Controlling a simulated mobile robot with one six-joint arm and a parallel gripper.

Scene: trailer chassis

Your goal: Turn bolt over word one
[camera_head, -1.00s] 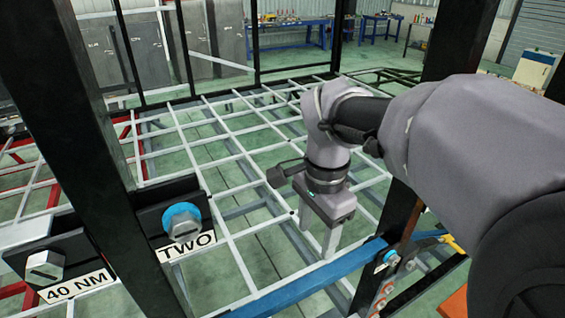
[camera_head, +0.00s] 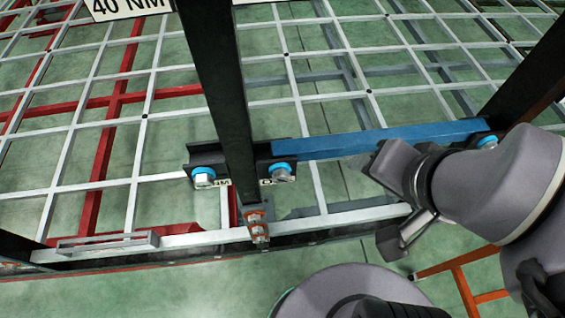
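A bolt with a blue ring (camera_head: 281,173) sits on the black bracket just right of the black upright post. A small white label (camera_head: 265,183) under it is mostly hidden by the post and bolt; only a letter like O shows. Another blue-ringed bolt (camera_head: 203,177) sits left of the post, with a partly hidden label ending in M. A third blue-ringed bolt (camera_head: 487,142) is at the blue bar's right end. My gripper (camera_head: 398,240) is right of the first two bolts and apart from them.
A blue bar (camera_head: 385,139) runs between the brackets. The black post (camera_head: 222,100) stands between the two left bolts. A 40 NM label (camera_head: 125,6) is at the top left. White grid bars and red beams lie behind. An orange frame (camera_head: 463,283) stands at the lower right.

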